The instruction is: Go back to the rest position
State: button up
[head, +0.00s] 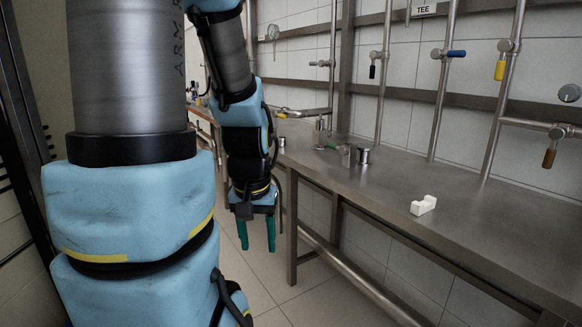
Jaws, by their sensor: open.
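My gripper (257,232) hangs from my blue and grey arm near the middle of the head view, pointing down. Its two green fingers are apart and nothing shows between them. It is in front of and to the left of the steel bench's (400,185) near end, apart from it, over the tiled floor.
A small white block-like object (423,205) lies on the bench. Metal cylinders (362,156) and a green-tipped item (331,146) stand farther left. Pipes with coloured valve handles (456,53) line the wall behind. The floor (270,285) below my gripper is clear.

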notch_tip(320, 180, up, 16)
jog(key=p, duration=1.3)
jog(key=shift+p, duration=0.3)
dwell(0.5)
